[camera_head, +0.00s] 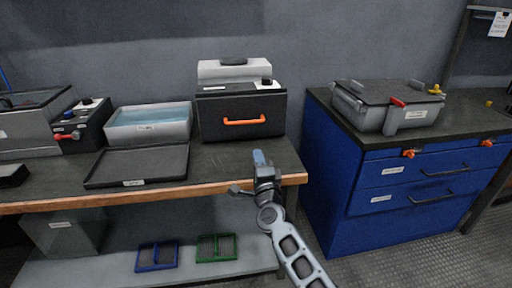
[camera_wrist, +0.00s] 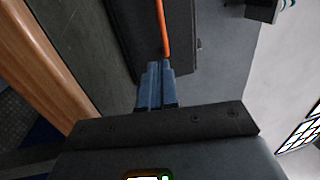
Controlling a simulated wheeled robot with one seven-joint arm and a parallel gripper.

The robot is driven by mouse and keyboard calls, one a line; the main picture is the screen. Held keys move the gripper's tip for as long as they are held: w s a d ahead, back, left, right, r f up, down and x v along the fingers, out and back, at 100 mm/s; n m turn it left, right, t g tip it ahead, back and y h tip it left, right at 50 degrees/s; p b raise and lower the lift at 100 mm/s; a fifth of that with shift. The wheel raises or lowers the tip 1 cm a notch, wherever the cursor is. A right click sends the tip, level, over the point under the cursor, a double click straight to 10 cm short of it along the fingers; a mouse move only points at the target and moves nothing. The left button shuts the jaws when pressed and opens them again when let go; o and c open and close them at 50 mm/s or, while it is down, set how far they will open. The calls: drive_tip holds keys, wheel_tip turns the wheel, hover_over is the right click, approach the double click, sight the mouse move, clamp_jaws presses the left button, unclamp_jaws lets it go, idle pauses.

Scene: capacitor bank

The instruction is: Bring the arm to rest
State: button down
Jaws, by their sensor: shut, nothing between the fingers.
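My gripper (camera_head: 259,158) is over the right part of the workbench near its front edge, with my arm reaching up from the lower right. In the wrist view its two blue fingers (camera_wrist: 157,84) are together and hold nothing. They point toward the black box (camera_head: 241,117) with an orange handle (camera_head: 244,121). The orange handle (camera_wrist: 163,28) also shows in the wrist view, just beyond the fingertips. I cannot tell from the wrist view how large the gap is, but in the head view the fingers look apart from the box.
The workbench's wooden front edge (camera_head: 222,187) runs below my gripper. A black tray (camera_head: 137,166) and a grey bin (camera_head: 150,123) with blue contents lie to the left. A blue cabinet (camera_head: 335,190) with a grey lidded case (camera_head: 386,106) stands at the right, past a gap.

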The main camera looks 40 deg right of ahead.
drive_tip(key=shift+s+a, duration=0.2)
drive_tip(key=shift+s, duration=0.1)
drive_tip(key=s+a+n+y+p, duration=0.15)
drive_tip(key=s+a+n, duration=0.3)
drive_tip(key=s, duration=0.45)
drive_tip(key=s+a+f+n+t+y+p, duration=0.1)
drive_tip(key=s+a+n+y, duration=0.3)
drive_tip(key=s, duration=0.4)
drive_tip(key=s+a+n+y+p, duration=0.2)
drive_tip(key=s+a+n, duration=0.3)
drive_tip(key=s, duration=0.4)
drive_tip(key=s+a+r+n+g+y+p, duration=0.1)
drive_tip(key=s+a+r+n+y, duration=0.1)
drive_tip(key=s+a+r+n, duration=0.3)
drive_tip(key=s+a+r+n+g+y+p, duration=0.1)
drive_tip(key=s+a+r+n, duration=0.4)
drive_tip(key=s, duration=0.9)
wheel_tip(320, 180, up, 2)
drive_tip(key=shift+s+r+n+g+y+p, duration=0.15)
drive_tip(key=shift+n+g+y+p, duration=0.2)
drive_tip(key=shift+n, duration=0.2)
drive_tip(key=c, duration=1.8)
unclamp_jaws()
